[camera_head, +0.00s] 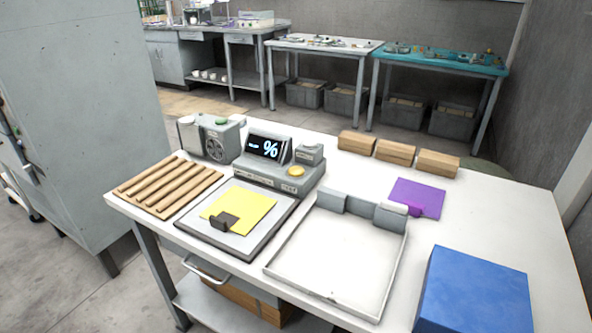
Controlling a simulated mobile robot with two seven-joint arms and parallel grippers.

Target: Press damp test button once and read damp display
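The damp tester is a grey unit (262,175) on the white table. Its dark damp display (265,148) is tilted up and shows a "%" sign in pale blue, with small marks left of it too small to read. A round yellow button (296,171) sits on the unit's right part, beside the display. In front of it is a flat grey plate (212,240) with a yellow sheet (250,205) and a small dark clip (223,221) on it. Neither of my grippers shows.
Wooden sticks (168,186) lie at the left, with a grey device with a green button (221,121) behind. A shallow white tray (283,272), purple card (414,193) and blue box (470,295) are to the right. Wooden blocks (396,152) line the back edge.

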